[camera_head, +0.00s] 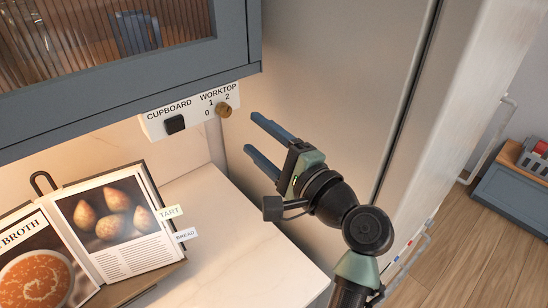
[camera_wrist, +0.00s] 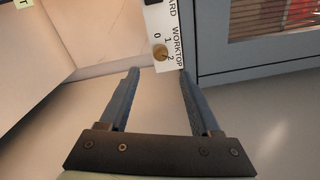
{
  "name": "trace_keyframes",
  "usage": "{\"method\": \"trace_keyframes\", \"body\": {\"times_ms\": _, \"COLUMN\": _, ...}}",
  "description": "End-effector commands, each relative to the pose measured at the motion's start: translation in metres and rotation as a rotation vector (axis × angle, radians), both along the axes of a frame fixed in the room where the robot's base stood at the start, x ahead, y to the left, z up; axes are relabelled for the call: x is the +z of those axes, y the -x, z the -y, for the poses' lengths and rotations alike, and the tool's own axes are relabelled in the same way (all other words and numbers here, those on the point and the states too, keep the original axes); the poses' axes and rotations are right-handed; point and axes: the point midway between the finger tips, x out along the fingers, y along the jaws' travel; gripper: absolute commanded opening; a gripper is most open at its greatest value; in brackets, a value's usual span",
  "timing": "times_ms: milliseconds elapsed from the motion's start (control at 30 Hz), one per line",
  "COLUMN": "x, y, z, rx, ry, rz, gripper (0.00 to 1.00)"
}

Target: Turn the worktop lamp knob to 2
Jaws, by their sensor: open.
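The worktop lamp knob (camera_head: 224,110) is a small round brass knob on a white panel (camera_head: 190,112) under the wall cupboard. The marks 0, 1 and 2 stand around it under the word WORKTOP; I cannot tell surely which mark it points to. My gripper (camera_head: 252,133) is open and empty, to the right of the knob and apart from it. In the wrist view the knob (camera_wrist: 159,52) appears ahead, between and beyond the two blue fingertips (camera_wrist: 158,72).
A black square CUPBOARD switch (camera_head: 175,124) sits left of the knob on the same panel. The blue-grey cupboard (camera_head: 130,95) hangs just above. An open recipe book (camera_head: 110,225) stands on the pale worktop (camera_head: 235,245). A tall grey surface (camera_head: 335,70) rises behind my gripper.

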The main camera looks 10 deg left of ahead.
Motion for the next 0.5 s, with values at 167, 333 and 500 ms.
{"method": "trace_keyframes", "body": {"times_ms": 167, "x": -0.003, "y": 0.019, "z": 0.024, "rx": -0.002, "ry": 0.000, "rz": 0.001, "gripper": 0.64}}
{"method": "trace_keyframes", "body": {"times_ms": 333, "x": -0.002, "y": 0.027, "z": 0.033, "rx": 0.001, "ry": -0.001, "rz": -0.001, "gripper": 0.64}}
{"method": "trace_keyframes", "body": {"times_ms": 500, "x": -0.001, "y": 0.028, "z": 0.034, "rx": 0.001, "ry": -0.001, "rz": -0.001, "gripper": 0.64}}
